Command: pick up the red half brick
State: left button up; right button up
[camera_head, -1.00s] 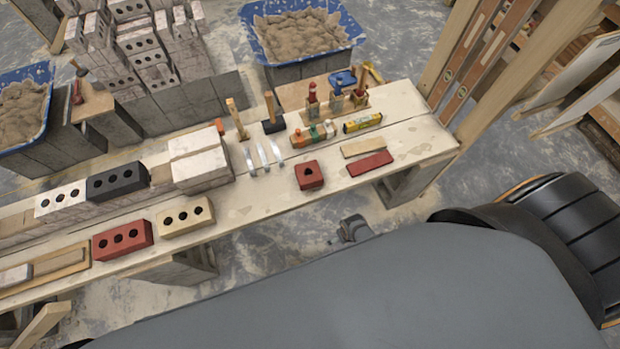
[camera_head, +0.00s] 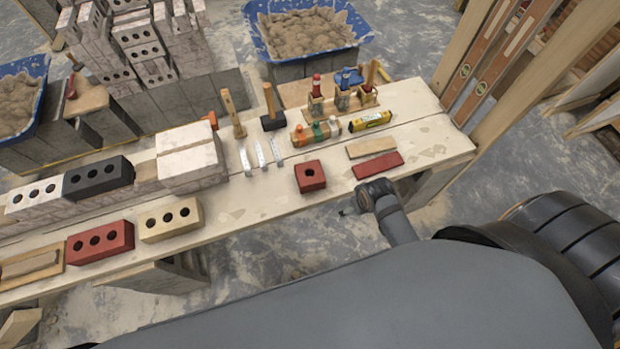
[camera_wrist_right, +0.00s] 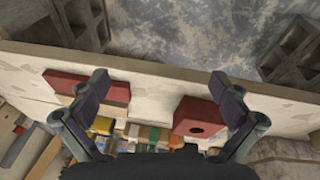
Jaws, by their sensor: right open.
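The red half brick (camera_head: 310,176) is a short red block with one dark hole, lying on the plank bench near its front edge. In the right wrist view the red half brick (camera_wrist_right: 199,119) lies between my open fingers, nearer the right-hand one. My right gripper (camera_wrist_right: 160,90) is open and empty, above the bench. In the head view my right arm (camera_head: 385,205) reaches the bench's front edge, right of the half brick; the fingers are mostly hidden there. My left gripper is not in view.
A flat red tile (camera_head: 378,165) and a tan tile (camera_head: 370,147) lie right of the half brick. Metal strips (camera_head: 262,155) lie to its left. Bottles (camera_head: 316,132) and a yellow level (camera_head: 370,121) lie behind. The bench (camera_head: 265,202) is bare just left of the half brick.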

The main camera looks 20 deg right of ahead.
jog(key=w+a+r+n+b, duration=0.1)
jog(key=w+a+r+n, duration=0.1)
jog(key=w+r+n, duration=0.15)
jog(key=r+n+g+y, duration=0.1)
jog(key=n+g, duration=0.2)
jog(key=n, duration=1)
send_over(310, 173)
jog(key=shift+w+d+r+m+b, duration=0.1)
jog(key=shift+w+r+m+b, duration=0.1)
jog(key=shift+w+m+b, duration=0.15)
notch_tip(310, 173, down, 5)
jog(key=shift+f, duration=0.15)
jog(key=f, duration=0.5)
jog(key=shift+s+f+b, duration=0.1)
jog(key=shift+s+b, duration=0.1)
jog(key=shift+b, duration=0.2)
jog(key=shift+c, duration=0.3)
